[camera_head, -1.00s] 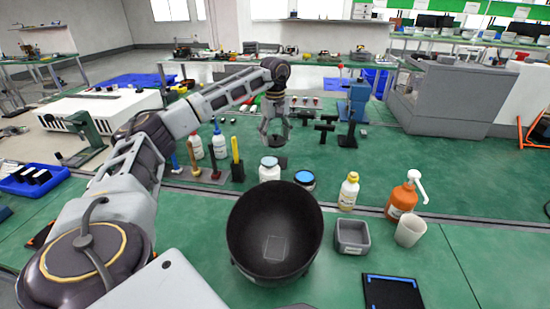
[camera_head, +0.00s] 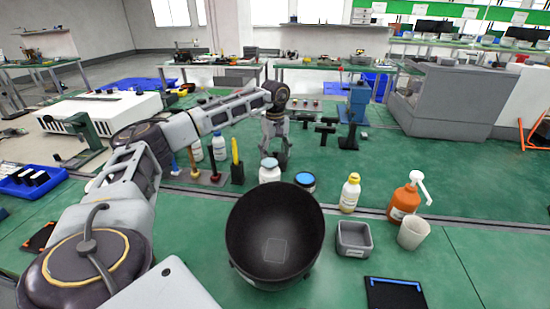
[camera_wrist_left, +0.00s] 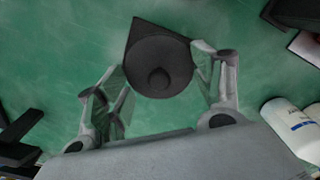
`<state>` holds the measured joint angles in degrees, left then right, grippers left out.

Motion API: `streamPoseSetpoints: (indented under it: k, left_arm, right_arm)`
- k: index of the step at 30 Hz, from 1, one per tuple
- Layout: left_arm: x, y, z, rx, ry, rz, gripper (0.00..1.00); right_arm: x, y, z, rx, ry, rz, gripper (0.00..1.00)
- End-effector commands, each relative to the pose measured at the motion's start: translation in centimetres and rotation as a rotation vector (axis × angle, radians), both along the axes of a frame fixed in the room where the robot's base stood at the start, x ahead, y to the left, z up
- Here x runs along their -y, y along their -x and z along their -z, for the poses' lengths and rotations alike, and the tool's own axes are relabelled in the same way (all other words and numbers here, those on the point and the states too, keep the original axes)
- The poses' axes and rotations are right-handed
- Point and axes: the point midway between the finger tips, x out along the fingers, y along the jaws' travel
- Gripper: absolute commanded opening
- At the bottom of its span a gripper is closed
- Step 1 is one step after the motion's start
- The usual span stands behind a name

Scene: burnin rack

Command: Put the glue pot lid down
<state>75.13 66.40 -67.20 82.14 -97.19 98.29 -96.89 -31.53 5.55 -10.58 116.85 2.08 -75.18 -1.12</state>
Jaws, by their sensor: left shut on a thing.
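The glue pot lid (camera_wrist_left: 160,70) is a dark round disc with a small knob, seen from above in the left wrist view. A dark square pad (camera_wrist_left: 141,33) shows beneath it, with one corner sticking out past the lid. My left gripper (camera_wrist_left: 163,72) is shut on the lid, a finger on each side. In the head view my left gripper (camera_head: 275,162) points down behind the white jar (camera_head: 269,171), low over the green bench. The lid is mostly hidden there. Whether it touches the pad I cannot tell. My right gripper is out of view.
A jar with a blue top (camera_head: 305,182), a yellow-capped bottle (camera_head: 350,194) and an orange pump bottle (camera_head: 404,200) stand to the right. A large dark tub (camera_head: 275,238) fills the front. Upright tools (camera_head: 236,160) and white bottles stand left of the gripper.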

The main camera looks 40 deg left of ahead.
Motion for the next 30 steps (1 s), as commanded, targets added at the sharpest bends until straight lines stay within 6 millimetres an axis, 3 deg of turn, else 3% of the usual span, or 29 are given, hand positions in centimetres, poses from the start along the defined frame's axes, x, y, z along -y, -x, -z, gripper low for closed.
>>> streamPoseSetpoints:
  k: [6, 20, 21, 24, 30]
  left_arm:
    - [0.0, 0.0, 1.8, 0.0, 0.0, 0.0, 0.51]
    - [0.0, 0.0, 2.1, 0.0, 0.0, 0.0, 0.51]
    - [0.0, 0.0, 2.1, 0.0, 0.0, 0.0, 0.72]
    - [0.0, 0.0, 2.1, 0.0, 0.0, 0.0, 0.85]
    - [0.0, 0.0, 2.1, 0.0, 0.0, 0.0, 0.88]
  right_arm:
    - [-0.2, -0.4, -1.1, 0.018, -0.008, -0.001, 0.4]
    - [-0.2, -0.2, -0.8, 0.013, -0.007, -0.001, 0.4]
    - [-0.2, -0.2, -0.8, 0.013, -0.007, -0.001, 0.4]
    - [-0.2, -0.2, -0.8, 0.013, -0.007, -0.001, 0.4]
    - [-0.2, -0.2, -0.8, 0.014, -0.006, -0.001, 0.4]
